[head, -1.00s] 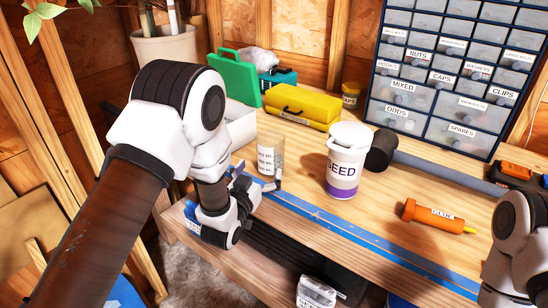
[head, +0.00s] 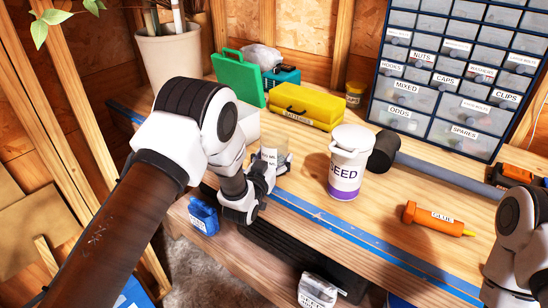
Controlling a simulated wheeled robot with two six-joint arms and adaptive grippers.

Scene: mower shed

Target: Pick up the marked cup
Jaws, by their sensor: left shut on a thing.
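The marked cup (head: 270,154) is a small clear cup with dark print on a whitish patch. It stands upright on the wooden workbench, left of the white SEED tub. My left gripper (head: 271,172) is shut on the cup, low on its near side. The gripper's fingers and my wrist hide the lower part of the cup. Whether its base touches the bench cannot be told. Part of my right arm shows at the right edge, but its gripper is out of the picture.
The SEED tub (head: 345,165) stands close to the right of the cup. An orange glue tube (head: 432,219) lies at right. Blue tape (head: 320,222) runs along the bench's front edge.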

